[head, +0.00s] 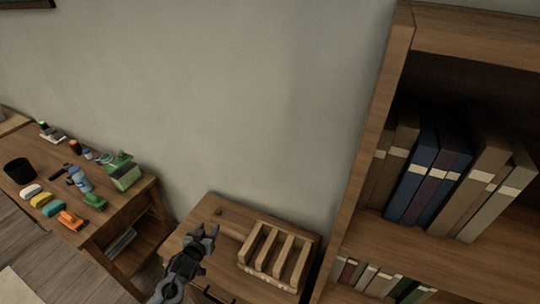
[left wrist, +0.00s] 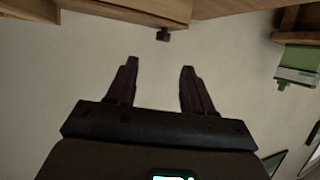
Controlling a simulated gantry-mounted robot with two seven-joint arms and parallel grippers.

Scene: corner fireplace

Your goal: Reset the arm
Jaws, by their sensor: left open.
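My left gripper (head: 207,233) is in the lower middle of the head view, above the small wooden cabinet (head: 205,215). It also shows in the left wrist view (left wrist: 160,68), with its two dark fingers apart and nothing between them. It is open and empty, to the left of the slotted wooden rack (head: 262,272) on the cabinet. My right gripper is in neither view.
A tall bookshelf (head: 385,120) with several books stands at the right. A wooden table (head: 128,208) at the left holds several small items, including a black cup (head: 19,171) and a green box (head: 126,178). The wall (head: 220,90) between is bare.

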